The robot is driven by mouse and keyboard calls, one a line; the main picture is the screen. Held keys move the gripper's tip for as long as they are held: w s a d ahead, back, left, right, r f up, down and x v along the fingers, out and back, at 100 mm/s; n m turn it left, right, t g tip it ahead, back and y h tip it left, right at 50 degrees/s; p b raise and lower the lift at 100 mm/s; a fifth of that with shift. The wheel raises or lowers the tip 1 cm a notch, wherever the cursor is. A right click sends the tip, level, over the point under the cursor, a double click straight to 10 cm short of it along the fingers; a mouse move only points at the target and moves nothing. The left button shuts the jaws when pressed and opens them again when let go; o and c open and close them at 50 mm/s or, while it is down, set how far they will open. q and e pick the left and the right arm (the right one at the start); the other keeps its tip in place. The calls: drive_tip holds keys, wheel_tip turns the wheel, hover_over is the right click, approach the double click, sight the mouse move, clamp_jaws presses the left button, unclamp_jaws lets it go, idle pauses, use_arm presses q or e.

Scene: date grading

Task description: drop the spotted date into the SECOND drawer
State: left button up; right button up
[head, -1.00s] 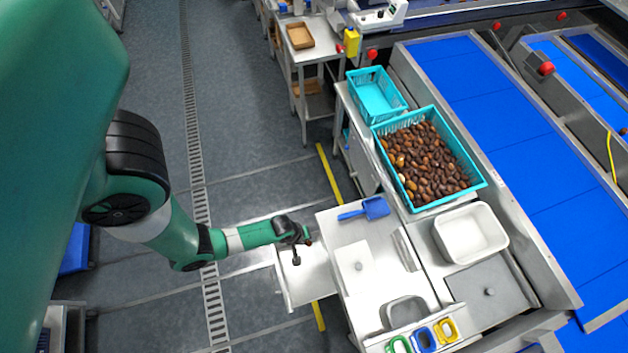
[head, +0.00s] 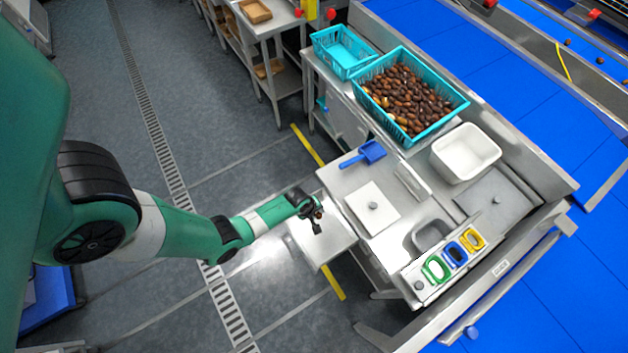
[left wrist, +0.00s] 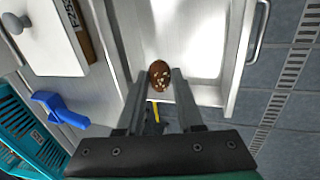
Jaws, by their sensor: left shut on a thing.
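My left gripper (head: 315,222) is shut on the spotted date (left wrist: 159,75), a brown oval with pale flecks, gripped between the fingertips in the left wrist view. In the head view the date is too small to make out clearly. A pulled-out drawer (head: 328,248) juts from the left side of the workbench, and my gripper is above it. In the left wrist view the drawer's bright floor (left wrist: 190,38) and bar handle (left wrist: 261,30) lie beyond the date. I cannot tell from its marking which drawer it is. My right gripper is not in view.
A turquoise crate (head: 462,103) of dates, an emptier turquoise basket (head: 345,52) and a white tub (head: 466,152) stand on the bench. Green, blue and yellow holders line the front.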

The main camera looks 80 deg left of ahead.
use_arm(q)
wheel_tip(320, 180, down, 6)
drive_tip(key=b, duration=0.5)
drive_tip(key=shift+r, duration=0.1)
drive_tip(key=o, duration=0.9)
drive_tip(key=shift+c, duration=0.2)
drive_tip(key=p+v, duration=1)
drive_tip(key=v, duration=0.1)
drive_tip(key=shift+r, duration=0.35)
drive_tip(key=shift+s+d, duration=0.1)
drive_tip(key=shift+s, duration=0.05)
